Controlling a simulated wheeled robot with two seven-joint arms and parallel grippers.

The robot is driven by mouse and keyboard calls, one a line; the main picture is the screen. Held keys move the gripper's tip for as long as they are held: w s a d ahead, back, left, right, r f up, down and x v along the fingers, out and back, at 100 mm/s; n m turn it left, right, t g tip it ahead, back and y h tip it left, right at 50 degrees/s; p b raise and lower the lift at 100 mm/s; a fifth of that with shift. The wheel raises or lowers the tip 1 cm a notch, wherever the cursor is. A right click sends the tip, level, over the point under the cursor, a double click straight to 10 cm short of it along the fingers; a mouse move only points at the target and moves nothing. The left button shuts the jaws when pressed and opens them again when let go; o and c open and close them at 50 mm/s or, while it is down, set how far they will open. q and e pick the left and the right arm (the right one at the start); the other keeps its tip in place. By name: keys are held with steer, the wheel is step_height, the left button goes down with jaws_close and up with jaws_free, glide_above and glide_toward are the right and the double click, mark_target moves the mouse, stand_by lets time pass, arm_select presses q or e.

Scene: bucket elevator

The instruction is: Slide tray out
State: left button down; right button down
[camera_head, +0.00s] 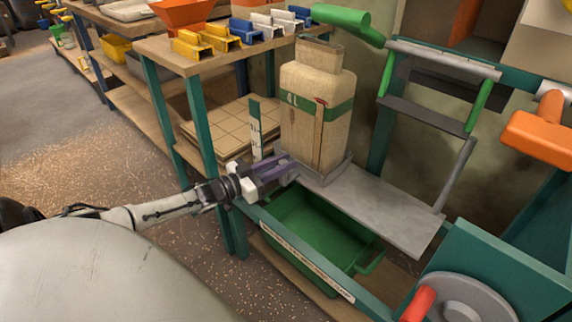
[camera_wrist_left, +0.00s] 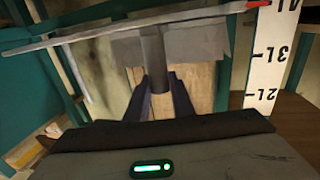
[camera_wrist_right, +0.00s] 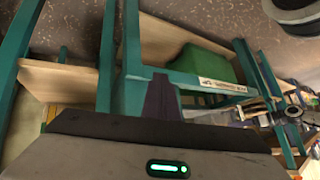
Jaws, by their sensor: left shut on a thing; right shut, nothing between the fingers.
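A flat grey metal tray (camera_head: 385,205) runs from under the wooden canister to the right, above a green bin. The tan canister (camera_head: 300,115) with a green band stands upright at the tray's left end. My left gripper (camera_head: 285,168) is at that left end, low beside the canister. In the left wrist view its fingers (camera_wrist_left: 157,92) are shut on a short dark round handle (camera_wrist_left: 152,48), which meets a grey plate. My right gripper is outside the head view. In the right wrist view its fingers (camera_wrist_right: 160,92) are shut and empty, in front of the teal frame.
The green bin (camera_head: 310,232) sits below the tray inside the teal frame, and also shows in the right wrist view (camera_wrist_right: 203,63). A white ruler (camera_head: 255,130) stands left of the canister. A grey wheel with a red knob (camera_head: 420,302) is at the lower right. The left floor is open.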

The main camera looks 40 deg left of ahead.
arm_select(q)
steer(key=shift+a, duration=0.35)
steer(key=c, duration=1.5)
jaws_free()
steer(key=shift+c, duration=0.2)
steer(key=shift+s, duration=0.1)
steer(key=shift+s, duration=0.3)
steer(key=p+v, duration=0.3)
steer(key=v, duration=0.6)
steer(key=shift+s+p, duration=0.3)
steer(key=shift+p, duration=0.05)
arm_select(e)
steer(key=shift+s+d+r+m+t+h, duration=0.15)
steer(key=shift+d+r+m+t+h, duration=0.15)
steer(key=shift+d, duration=0.2)
steer(key=shift+s+d+r+m+t+h, duration=0.1)
steer(key=shift+d+r+m+t+h, duration=0.15)
steer(key=shift+d, duration=0.25)
